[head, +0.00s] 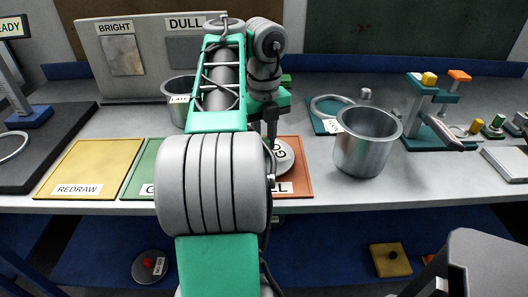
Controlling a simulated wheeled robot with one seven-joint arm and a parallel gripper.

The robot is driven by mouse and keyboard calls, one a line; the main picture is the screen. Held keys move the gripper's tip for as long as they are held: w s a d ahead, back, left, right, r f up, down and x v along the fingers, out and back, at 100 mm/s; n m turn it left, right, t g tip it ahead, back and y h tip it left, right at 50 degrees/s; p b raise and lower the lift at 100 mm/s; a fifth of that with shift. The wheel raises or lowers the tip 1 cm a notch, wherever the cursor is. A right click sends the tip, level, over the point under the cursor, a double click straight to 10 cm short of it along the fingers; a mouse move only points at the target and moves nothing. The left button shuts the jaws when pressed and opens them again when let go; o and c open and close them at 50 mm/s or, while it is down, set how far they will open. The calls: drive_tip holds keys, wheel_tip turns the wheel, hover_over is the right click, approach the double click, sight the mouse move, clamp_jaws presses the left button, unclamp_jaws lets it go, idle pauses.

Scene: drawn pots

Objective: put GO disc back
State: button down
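A pale round disc (285,158) with a partly hidden label, which seems to read GO, is at the red mat (303,178), whose visible lettering ends in "ULL". My gripper (270,140) is pointing down at this disc, mostly hidden behind my arm. I cannot tell whether its fingers are apart or closed on the disc, or whether the disc touches the mat. A dark disc (150,267) with a red knob and a small label, too small to read surely, lies on the blue lower shelf.
A yellow REDRAW mat (88,168) and a green mat (139,172) lie left of my arm. A metal pot (367,142) stands right of the red mat; another pot (180,86) stands behind. A BRIGHT/DULL panel (125,55) stands at the back. A green stand (437,132) is at right.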

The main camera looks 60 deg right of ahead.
drive_tip(key=shift+f, duration=0.4)
drive_tip(key=c, duration=1.2)
unclamp_jaws()
drive_tip(key=shift+r, duration=0.15)
